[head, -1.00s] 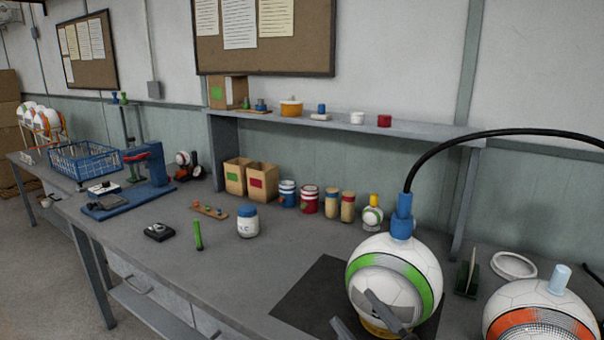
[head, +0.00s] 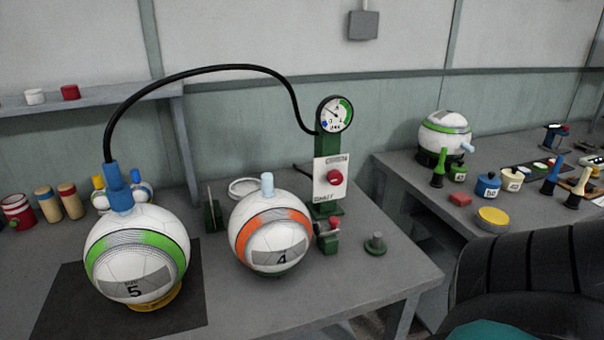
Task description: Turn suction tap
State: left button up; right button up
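The gauge stand is a green post with a round dial (head: 335,114) on top, at the back right of the bench. Its white plate (head: 323,190) carries a red round knob (head: 334,177). A small green fitting with a red top (head: 334,222) stands at its foot; I cannot tell which of the two red parts is the suction tap. A black hose (head: 195,69) runs from the gauge stand to a blue connector (head: 118,188) on top of the white and green ball (head: 137,255), marked 5. Neither of my grippers is in view.
A white and orange ball (head: 270,235) marked 4 stands just left of and in front of the gauge stand. A green knobbed disc (head: 375,244) lies to its right. A second bench (head: 430,195) holds another ball and several small items. A dark ribbed shape (head: 540,275) fills the lower right.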

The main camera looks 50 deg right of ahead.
aim_at(334, 176)
jog(key=z, duration=1.8)
